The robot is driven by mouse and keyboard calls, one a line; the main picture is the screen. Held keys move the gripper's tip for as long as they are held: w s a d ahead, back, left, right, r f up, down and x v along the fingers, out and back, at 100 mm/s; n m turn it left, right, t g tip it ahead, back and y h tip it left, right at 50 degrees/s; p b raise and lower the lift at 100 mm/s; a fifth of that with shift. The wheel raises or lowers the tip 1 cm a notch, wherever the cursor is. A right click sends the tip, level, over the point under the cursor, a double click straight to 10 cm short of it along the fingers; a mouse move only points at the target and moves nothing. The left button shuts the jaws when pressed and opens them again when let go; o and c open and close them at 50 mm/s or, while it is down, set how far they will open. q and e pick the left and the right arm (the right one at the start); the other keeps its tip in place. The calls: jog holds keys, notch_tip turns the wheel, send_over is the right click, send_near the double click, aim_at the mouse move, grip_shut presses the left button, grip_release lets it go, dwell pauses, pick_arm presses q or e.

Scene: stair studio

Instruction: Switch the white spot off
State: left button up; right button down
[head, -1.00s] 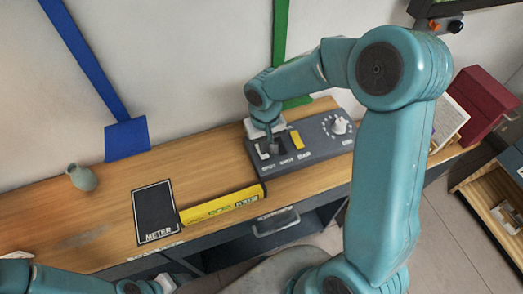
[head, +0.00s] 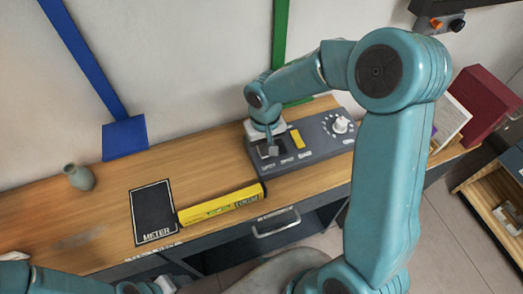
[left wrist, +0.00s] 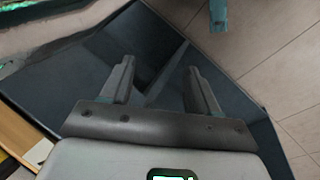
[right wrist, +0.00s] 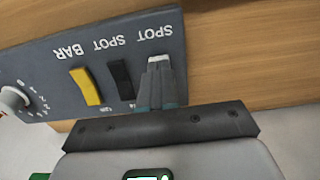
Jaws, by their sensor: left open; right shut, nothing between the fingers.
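The grey switch console (head: 322,150) lies on the wooden bench, with labels SPOT, SPOT and BAR. In the right wrist view its white switch (right wrist: 159,59) shows just past my right fingertips, partly covered by them. Beside it are a black switch (right wrist: 122,79) and a yellow switch (right wrist: 86,87). My right gripper (right wrist: 160,78) is shut and empty, its tips over or against the white switch; contact is not clear. In the head view this gripper (head: 270,149) hides the white switch. My left gripper (left wrist: 160,70) is open and empty, away from the console.
A round knob (head: 340,124) sits on the console's right end. A red box (head: 482,100) is at right.

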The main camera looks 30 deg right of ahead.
jog(key=shift+f+b, duration=0.3)
jog(key=shift+f, duration=0.1)
jog(key=shift+r, duration=0.1)
jog(key=shift+r+p, duration=2.4)
jog(key=shift+r, duration=1.1)
jog(key=shift+f, duration=0.1)
